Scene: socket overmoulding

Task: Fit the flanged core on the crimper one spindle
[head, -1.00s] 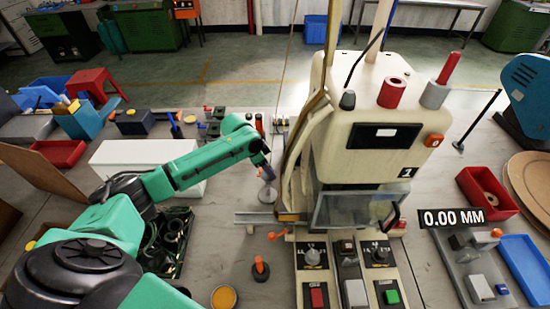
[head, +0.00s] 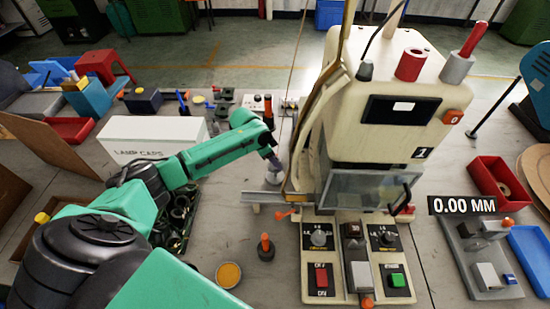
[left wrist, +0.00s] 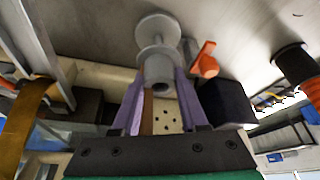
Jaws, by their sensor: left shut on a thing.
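The flanged core (left wrist: 157,48) is a grey spool with a wide round flange and a hollow barrel. My left gripper (left wrist: 158,84) is shut on its barrel with purple fingers. In the head view my left gripper (head: 273,163) holds the core (head: 263,181) left of crimper one (head: 372,150). Crimper one is a cream machine marked 1, with a clear guard and control panel. The core is near the metal rail (head: 262,198) at the machine's left side; I cannot tell whether they touch. I cannot make out the spindle clearly. My right gripper is out of view.
An orange-topped peg (head: 265,246) and a yellow-filled dish (head: 229,274) stand on the table in front. A white lamp caps box (head: 150,135) and a dark parts tray (head: 180,225) lie left. A gauge (head: 480,255) stands right.

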